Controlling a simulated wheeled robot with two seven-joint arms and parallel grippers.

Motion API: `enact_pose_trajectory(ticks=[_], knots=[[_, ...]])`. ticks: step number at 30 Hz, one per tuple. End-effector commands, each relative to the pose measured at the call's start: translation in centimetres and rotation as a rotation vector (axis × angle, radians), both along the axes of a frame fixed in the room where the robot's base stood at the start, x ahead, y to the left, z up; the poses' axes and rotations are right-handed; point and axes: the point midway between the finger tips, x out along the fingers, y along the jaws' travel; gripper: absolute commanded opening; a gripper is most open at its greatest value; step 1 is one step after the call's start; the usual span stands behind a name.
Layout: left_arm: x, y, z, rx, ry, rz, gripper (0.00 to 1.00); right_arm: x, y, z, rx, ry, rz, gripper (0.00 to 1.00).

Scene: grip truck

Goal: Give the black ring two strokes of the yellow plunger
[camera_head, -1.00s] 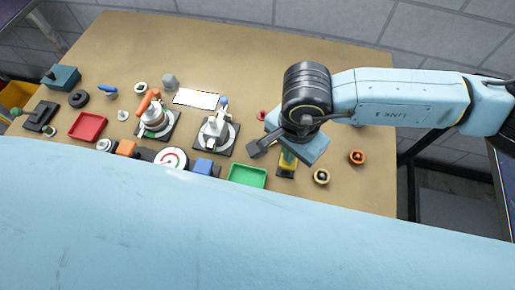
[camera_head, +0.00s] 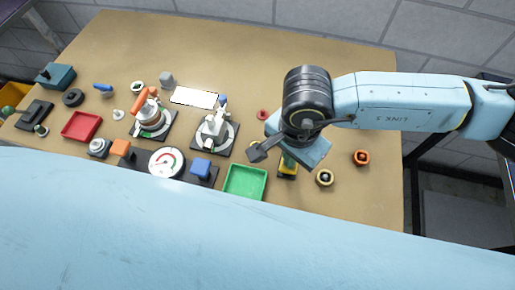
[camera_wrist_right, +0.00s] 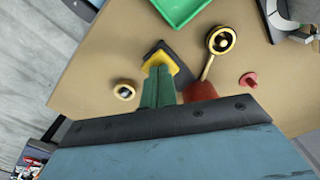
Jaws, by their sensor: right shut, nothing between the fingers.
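My right gripper (camera_head: 289,159) points down, its green fingers (camera_wrist_right: 158,82) shut together with nothing between them. The fingers are over a yellow block on a black base, which I take for the plunger (camera_head: 288,171); its yellow part (camera_wrist_right: 160,56) shows around the fingertips in the wrist view. Whether they touch I cannot tell. Beside it in the wrist view is a gold-rimmed round piece with a black ring (camera_wrist_right: 221,41) inside, and a thin rod runs from it to a red part (camera_wrist_right: 200,91). A plain black ring (camera_head: 73,97) lies at the far left. My left gripper is not in view.
A green tray (camera_head: 245,195) is left of the gripper. A dial (camera_head: 166,163) and two round fixtures stand left.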

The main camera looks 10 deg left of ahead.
Motion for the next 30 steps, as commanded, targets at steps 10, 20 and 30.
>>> enact_pose_trajectory(ticks=[10,20,30], knots=[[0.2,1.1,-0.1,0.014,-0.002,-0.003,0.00,0.0,0.0,-0.2,-0.001,0.000,0.000,0.00],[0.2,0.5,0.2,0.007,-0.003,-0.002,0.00,0.0,0.0,0.7,-0.001,0.000,0.000,0.00],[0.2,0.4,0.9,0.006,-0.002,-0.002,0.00,0.0,0.0,3.1,0.000,-0.001,0.000,0.00]])
